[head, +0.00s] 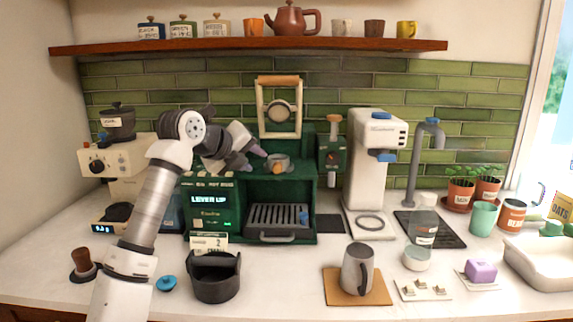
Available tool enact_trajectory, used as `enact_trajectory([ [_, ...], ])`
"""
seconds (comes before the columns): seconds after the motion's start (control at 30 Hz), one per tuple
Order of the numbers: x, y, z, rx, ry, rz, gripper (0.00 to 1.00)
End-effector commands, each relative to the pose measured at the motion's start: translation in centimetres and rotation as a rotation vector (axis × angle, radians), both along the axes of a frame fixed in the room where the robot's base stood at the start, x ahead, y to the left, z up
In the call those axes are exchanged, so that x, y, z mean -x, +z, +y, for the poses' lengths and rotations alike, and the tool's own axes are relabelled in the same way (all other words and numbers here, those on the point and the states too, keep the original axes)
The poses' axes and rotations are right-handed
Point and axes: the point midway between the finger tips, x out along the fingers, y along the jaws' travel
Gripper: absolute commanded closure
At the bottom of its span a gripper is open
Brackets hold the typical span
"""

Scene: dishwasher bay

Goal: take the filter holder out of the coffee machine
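The dark green coffee machine (222,222) stands at the middle of the counter, its display reading "LEVER UP". Its lever frame (297,116), with a wooden crossbar, is raised. A small grey round piece with an orange-brown part (278,163) sits at the machine's top below the lever; it looks like the filter holder, but its handle cannot be made out. My gripper (257,160) is just left of this piece, over the machine's top. Its two fingertips appear apart with nothing visible between them. Whether a fingertip touches the piece cannot be told.
A black knock bin (214,283) stands in front of the machine. A grey mug (357,270) on a brown mat is at front centre. A tall white machine (372,165) stands to the right. A wooden shelf (150,47) runs above. Bare counter lies between bin and mat.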

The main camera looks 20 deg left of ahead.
Motion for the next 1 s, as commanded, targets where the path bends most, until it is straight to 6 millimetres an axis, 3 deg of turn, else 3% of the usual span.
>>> enact_trajectory([
  [0.2,-3.2,-1.7,-1.0,0.003,-0.003,0.000,0.65],
  [0.47,-4.5,-2.4,-1.4,0.002,-0.003,-0.002,0.65],
  [0.73,-7.8,-4.0,-2.4,0.003,-0.005,-0.001,0.65],
  [1.0,-8.5,-4.7,-2.6,0.001,-0.004,-0.003,0.65],
])
